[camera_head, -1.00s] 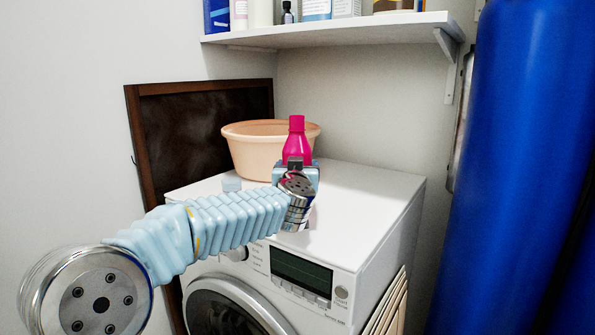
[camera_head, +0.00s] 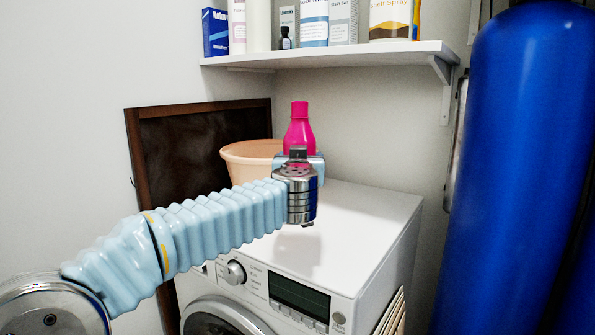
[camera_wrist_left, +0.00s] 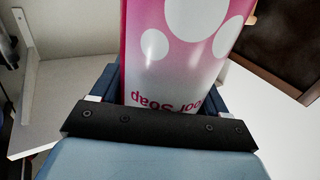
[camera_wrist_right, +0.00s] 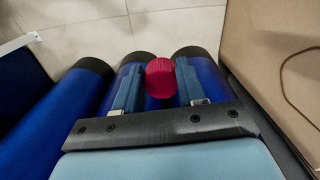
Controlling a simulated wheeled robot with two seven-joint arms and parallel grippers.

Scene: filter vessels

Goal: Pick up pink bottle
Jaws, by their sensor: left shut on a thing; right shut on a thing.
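The pink bottle (camera_head: 299,133) is upright in the head view, above the white washing machine's top. My left gripper (camera_head: 298,160) is shut around its lower body, and the gripper hides the bottle's base. The left wrist view shows the bottle's label (camera_wrist_left: 178,60), with white dots and upside-down lettering, between the fingers. My right gripper (camera_wrist_right: 158,90) shows only in the right wrist view. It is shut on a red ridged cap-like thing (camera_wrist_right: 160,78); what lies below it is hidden.
A peach basin (camera_head: 243,153) stands behind the bottle on the washing machine (camera_head: 350,215). A shelf (camera_head: 340,56) with several bottles and boxes hangs above. Large blue cylinders (camera_head: 520,130) stand at right. A dark framed board (camera_head: 190,150) leans behind on the left.

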